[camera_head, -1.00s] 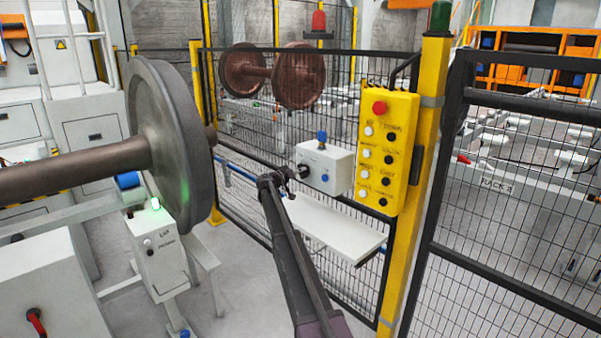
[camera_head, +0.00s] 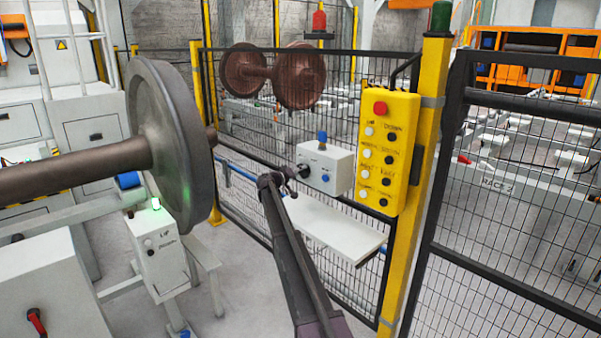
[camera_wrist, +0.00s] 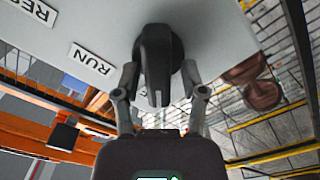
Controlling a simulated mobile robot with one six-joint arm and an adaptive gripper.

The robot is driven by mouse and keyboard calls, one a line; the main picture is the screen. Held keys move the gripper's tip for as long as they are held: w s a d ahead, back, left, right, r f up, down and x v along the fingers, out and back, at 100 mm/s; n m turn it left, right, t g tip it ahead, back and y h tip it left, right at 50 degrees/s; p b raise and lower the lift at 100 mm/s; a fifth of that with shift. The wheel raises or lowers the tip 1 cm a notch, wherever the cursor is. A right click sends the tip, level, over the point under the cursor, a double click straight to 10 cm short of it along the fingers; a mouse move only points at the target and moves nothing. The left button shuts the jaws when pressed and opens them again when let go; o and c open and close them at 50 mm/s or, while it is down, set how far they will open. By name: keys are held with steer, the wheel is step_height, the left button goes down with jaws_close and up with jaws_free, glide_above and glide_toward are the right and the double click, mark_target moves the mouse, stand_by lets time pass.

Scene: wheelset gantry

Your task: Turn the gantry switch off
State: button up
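The gantry switch is a black rotary knob (camera_wrist: 157,62) on a white control box (camera_head: 331,170) fixed at the mesh fence. In the wrist view its handle stands between the two fingers of my gripper (camera_wrist: 160,75), with a "RUN" label to its left. The fingers are partly closed, one on each side of the knob. I cannot tell whether both touch it. In the head view my gripper (camera_head: 287,184) is at the box's left side, and the knob is small and partly covered there. The box also carries a blue button and a blue top piece.
A yellow button panel (camera_head: 384,152) with a red button hangs on a yellow post to the right. A white shelf (camera_head: 335,230) lies below the box. A large wheelset (camera_head: 165,140) stands at left, beside a smaller white box (camera_head: 158,255) with a lit green lamp.

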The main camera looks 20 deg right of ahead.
steer(key=shift+s+a, duration=0.1)
stand_by(0.3)
steer(key=v, duration=1.1)
steer(key=shift+a, duration=0.4)
steer(key=shift+s, duration=0.1)
steer(key=s+a+f+g+y+p, duration=0.1)
steer(key=s+a+f+y+p, duration=0.15)
steer(key=s, duration=0.75)
steer(key=s+a+f+n+g+y+p, duration=0.1)
steer(key=s+a+f+g+y, duration=0.15)
steer(key=s, duration=0.65)
steer(key=s+a+f+g+y+p, duration=0.1)
steer(key=s+a+f+y+p, duration=0.15)
steer(key=s, duration=0.75)
steer(key=s+a+f+n+g+y+p, duration=0.1)
steer(key=s+a+y, duration=0.3)
steer(key=s, duration=0.8)
steer(key=s+a+f+n+y+p, duration=0.1)
steer(key=s+a+n+y+p, duration=0.1)
steer(key=s+a+y, duration=0.3)
steer(key=s+a, duration=0.4)
steer(key=s, duration=0.3)
steer(key=shift+s+n+g, duration=0.35)
steer(key=shift+s+n, duration=0.05)
steer(key=shift+y, duration=0.25)
